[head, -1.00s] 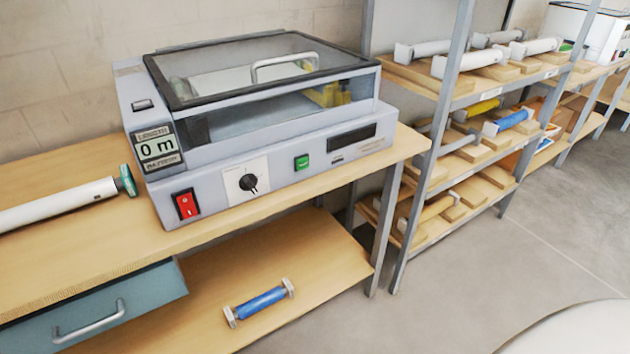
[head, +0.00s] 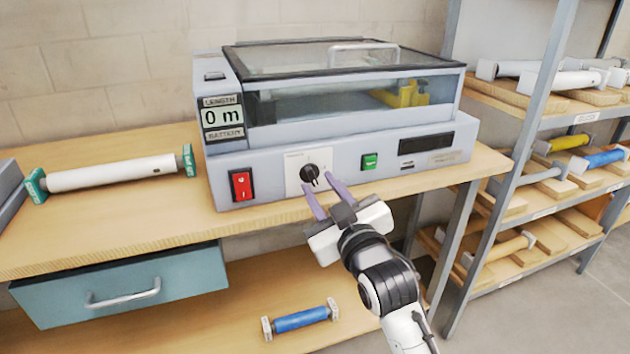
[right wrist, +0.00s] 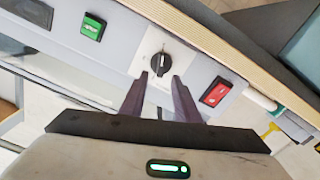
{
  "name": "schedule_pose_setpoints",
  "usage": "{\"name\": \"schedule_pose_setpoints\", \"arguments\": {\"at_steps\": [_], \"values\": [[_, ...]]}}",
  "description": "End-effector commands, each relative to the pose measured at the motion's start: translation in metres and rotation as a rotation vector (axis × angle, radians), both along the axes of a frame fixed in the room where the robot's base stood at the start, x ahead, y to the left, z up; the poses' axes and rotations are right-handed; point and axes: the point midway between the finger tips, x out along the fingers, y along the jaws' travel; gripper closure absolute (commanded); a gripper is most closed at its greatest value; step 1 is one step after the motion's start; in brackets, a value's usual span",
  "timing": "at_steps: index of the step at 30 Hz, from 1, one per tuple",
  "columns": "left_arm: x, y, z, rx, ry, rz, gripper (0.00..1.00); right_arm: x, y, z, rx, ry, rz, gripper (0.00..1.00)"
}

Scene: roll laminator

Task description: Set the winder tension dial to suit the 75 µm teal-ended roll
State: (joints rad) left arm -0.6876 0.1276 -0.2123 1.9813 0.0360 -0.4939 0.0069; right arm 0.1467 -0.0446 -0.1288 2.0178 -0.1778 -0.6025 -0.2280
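The black tension dial (head: 309,173) sits on a white plate on the laminator's front face. It also shows in the right wrist view (right wrist: 160,64). My right gripper (head: 319,186) is open, its two purple-grey fingers pointing at the dial; in the right wrist view the fingertips (right wrist: 160,82) lie just short of the knob, one toward each side, with a gap between them. I cannot tell whether they touch it. The teal-ended white roll (head: 115,174) lies on the bench left of the laminator (head: 290,130). My left gripper is not in view.
A red switch (head: 241,185) and a green button (head: 369,161) flank the dial. The display (head: 221,115) reads 0 m. A blue roll (head: 300,319) lies on the lower shelf. A teal drawer (head: 120,285) sits under the bench. A rack (head: 545,90) of rolls stands right.

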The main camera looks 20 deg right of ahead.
Motion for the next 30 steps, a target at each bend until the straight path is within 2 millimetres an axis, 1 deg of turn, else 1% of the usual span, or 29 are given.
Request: {"name": "schedule_pose_setpoints", "arguments": {"at_steps": [1, 6, 11, 18, 23, 24, 30], "values": [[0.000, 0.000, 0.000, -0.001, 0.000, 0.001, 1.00, 0.010, 0.001, 0.001, 0.001, -0.001, 0.000, 0.71], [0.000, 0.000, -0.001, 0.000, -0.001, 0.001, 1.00, 0.030, 0.001, 0.000, 0.001, -0.001, 0.001, 0.71], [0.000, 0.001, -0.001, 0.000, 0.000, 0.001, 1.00, 0.038, 0.002, 0.000, 0.001, 0.000, 0.001, 0.71], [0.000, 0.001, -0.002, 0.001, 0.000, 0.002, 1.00, 0.038, 0.002, -0.001, 0.001, 0.000, 0.001, 0.71], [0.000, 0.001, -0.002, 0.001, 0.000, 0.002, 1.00, 0.038, 0.002, -0.001, 0.001, 0.000, 0.001, 0.98], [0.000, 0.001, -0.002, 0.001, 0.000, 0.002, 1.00, 0.038, 0.002, -0.001, 0.001, 0.000, 0.001, 1.00], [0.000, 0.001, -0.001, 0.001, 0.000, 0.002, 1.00, 0.038, 0.002, -0.001, -0.005, 0.001, 0.001, 1.00]]}}
